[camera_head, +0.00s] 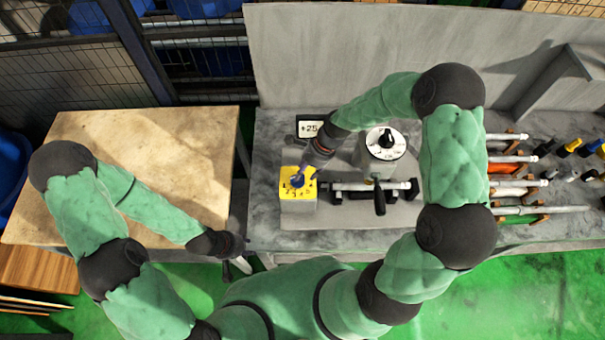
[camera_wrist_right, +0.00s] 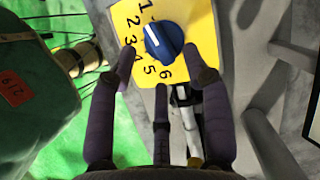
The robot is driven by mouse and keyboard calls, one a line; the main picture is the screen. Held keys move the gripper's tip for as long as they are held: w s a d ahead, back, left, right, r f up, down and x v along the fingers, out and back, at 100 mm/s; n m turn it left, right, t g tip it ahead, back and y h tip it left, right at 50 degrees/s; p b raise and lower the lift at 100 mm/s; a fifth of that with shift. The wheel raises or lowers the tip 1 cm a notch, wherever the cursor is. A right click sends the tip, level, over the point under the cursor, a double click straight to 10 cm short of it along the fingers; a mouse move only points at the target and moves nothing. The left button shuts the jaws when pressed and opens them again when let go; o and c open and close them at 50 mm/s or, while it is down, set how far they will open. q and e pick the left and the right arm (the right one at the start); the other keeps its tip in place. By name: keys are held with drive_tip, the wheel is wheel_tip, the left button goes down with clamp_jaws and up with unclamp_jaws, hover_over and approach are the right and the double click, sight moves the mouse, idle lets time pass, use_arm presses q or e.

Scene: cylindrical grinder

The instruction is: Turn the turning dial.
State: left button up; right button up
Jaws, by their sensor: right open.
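A blue dial (camera_wrist_right: 164,41) with a white pointer line sits on a yellow plate (camera_wrist_right: 192,20) printed with the numbers 1 to 6. In the head view the plate (camera_head: 285,190) tops a small grey box. My right gripper (camera_head: 306,172) hangs over it, partly hiding the dial. In the right wrist view my right gripper (camera_wrist_right: 160,60) is open, with fingertips on either side of the blue dial; contact is not clear. A second, black dial on a white scale disc (camera_head: 386,142) stands to the right. My left gripper (camera_head: 236,265) is low near the wooden table's edge, its fingers small and unclear.
A small display (camera_head: 310,128) stands behind the yellow plate. A clamp bar with a black handle (camera_head: 379,200) lies right of it. Several tools on holders (camera_head: 515,160) occupy the bench's right. The wooden table (camera_head: 170,140) at left is bare.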

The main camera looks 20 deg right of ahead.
drive_tip(key=v, duration=0.9)
idle(0.3)
